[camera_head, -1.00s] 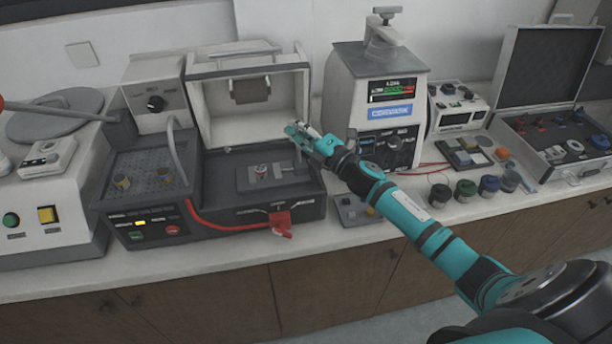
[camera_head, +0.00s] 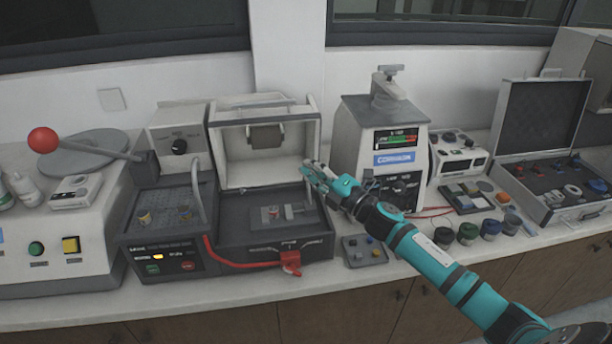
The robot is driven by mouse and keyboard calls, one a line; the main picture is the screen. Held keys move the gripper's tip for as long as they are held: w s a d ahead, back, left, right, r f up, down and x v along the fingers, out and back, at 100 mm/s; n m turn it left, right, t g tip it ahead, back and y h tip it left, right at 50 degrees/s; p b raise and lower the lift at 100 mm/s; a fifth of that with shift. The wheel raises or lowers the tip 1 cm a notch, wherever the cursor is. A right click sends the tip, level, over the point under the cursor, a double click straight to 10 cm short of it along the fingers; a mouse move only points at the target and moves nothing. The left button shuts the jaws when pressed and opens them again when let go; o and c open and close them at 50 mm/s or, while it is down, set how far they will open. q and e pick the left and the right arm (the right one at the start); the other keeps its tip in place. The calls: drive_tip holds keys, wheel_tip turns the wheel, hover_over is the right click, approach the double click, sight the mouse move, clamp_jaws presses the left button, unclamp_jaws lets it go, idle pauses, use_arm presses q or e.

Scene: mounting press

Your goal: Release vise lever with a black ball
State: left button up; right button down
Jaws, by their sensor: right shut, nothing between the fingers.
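The vise (camera_head: 272,213) sits on the dark bed of the open cutting machine, with a small workpiece in it. A light bar or lever (camera_head: 298,210) shows at its right side. I cannot make out a black ball on it at this size. My right gripper (camera_head: 311,172) is teal and grey, comes in from the right, and appears shut and empty. It shows above and to the right of the vise, in front of the chamber's right edge, apart from the vise. My left gripper is not in view.
A lever with a red ball (camera_head: 42,140) rises from the machine at far left. The cutting machine's raised white hood (camera_head: 232,176) stands behind the vise. A press (camera_head: 360,140) stands right of it. Small jars and an open case (camera_head: 545,120) are at right.

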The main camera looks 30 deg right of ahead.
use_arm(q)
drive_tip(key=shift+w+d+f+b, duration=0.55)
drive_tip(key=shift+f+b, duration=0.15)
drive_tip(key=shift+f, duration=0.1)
use_arm(e)
drive_tip(key=s+d+r, duration=0.3)
drive_tip(key=s+d, duration=0.1)
drive_tip(key=shift+s+r, duration=0.15)
drive_tip(key=shift+r, duration=0.2)
drive_tip(key=shift+s+a, duration=0.1)
